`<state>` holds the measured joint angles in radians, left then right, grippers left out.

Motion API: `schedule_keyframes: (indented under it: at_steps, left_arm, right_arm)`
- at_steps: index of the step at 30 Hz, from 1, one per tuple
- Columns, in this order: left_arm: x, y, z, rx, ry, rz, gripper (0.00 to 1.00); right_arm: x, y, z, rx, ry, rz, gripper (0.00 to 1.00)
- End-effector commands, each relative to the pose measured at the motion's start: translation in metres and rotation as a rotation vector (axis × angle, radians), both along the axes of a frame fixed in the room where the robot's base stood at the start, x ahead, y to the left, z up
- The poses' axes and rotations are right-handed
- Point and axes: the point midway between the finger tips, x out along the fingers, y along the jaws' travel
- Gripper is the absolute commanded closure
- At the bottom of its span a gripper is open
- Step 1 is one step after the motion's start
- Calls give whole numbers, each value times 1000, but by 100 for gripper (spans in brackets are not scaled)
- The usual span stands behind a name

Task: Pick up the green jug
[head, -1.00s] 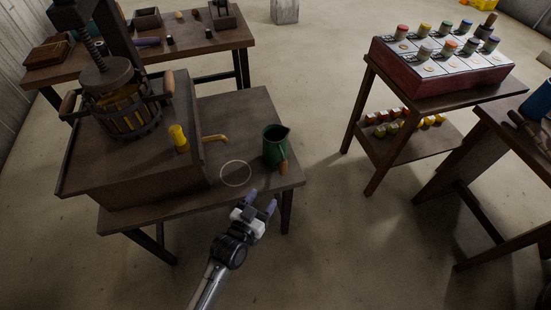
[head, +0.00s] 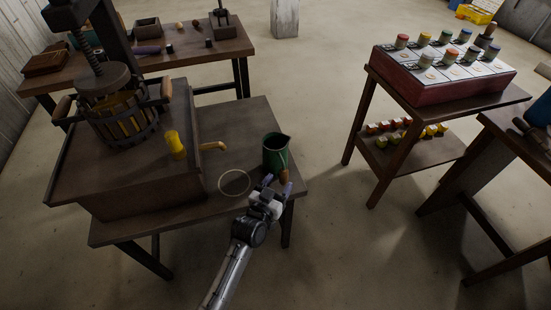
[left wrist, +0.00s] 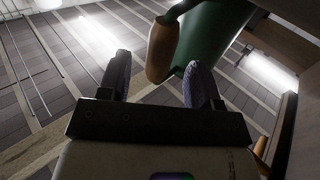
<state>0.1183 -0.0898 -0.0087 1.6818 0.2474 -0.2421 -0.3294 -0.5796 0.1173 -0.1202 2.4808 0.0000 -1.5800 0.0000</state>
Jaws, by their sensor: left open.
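The green jug (head: 274,151) stands upright on the right end of the press table in the head view. Its wooden handle (head: 284,176) faces the front right. My left gripper (head: 277,184) is open right at the handle. In the left wrist view, the jug (left wrist: 213,35) is at the top, and its tan handle (left wrist: 162,50) lies just beyond and between the two fingertips (left wrist: 160,75). I cannot tell whether the fingers touch it. My right gripper is not in view.
A pale ring (head: 234,182) is marked on the table (head: 250,125) left of the jug. A tan spout (head: 213,146) and a yellow plug (head: 175,144) are on the press box. A side table (head: 455,103) with a red box of jars (head: 440,85) stands to the right.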

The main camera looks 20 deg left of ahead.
Motion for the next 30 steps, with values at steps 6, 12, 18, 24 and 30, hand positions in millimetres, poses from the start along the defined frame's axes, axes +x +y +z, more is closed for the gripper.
schedule_keyframes:
  at_steps: [6, 12, 18, 24, 30]
  left_arm:
    - [29, -2, 1, -1, -1, 0, 42]
    - [40, -3, 2, -2, 0, -1, 42]
    - [40, -3, 2, -1, 1, -1, 42]
    - [40, -3, 2, -1, 1, 0, 59]
    - [39, -3, 2, -1, 1, 0, 78]
  right_arm:
    - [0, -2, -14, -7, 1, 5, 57]
    - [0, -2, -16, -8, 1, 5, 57]
    - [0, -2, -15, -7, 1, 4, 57]
    - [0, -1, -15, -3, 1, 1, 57]
    - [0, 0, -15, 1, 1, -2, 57]
